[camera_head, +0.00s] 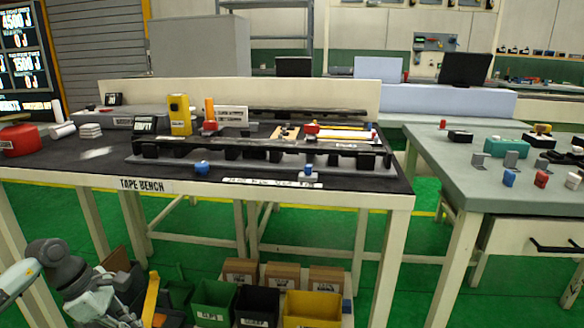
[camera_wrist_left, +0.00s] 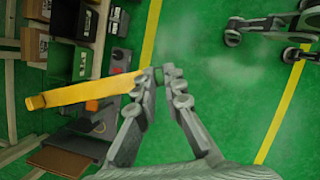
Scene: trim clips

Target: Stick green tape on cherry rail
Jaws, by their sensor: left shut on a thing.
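A long yellow strip (camera_wrist_left: 90,91) reaches in from the left to the fingertips of my left gripper (camera_wrist_left: 160,74) in the left wrist view. The fingers are nearly closed, and the strip seems held at its end. In the head view, my left gripper (camera_head: 136,318) is low at the bottom left, below the bench top, beside the upright yellow strip (camera_head: 151,298). A long dark rail (camera_head: 255,148) lies across the tape bench (camera_head: 95,176). I cannot tell which rail is cherry, and I make out no green tape. My right gripper is not in view.
Green (camera_head: 212,305), black (camera_head: 257,307) and yellow (camera_head: 312,309) bins stand low under the bench, with brown boxes (camera_head: 283,275) behind. A yellow device (camera_head: 180,114) and small blue pieces (camera_head: 202,168) sit on the bench. A grey-topped table (camera_head: 450,180) stands at right.

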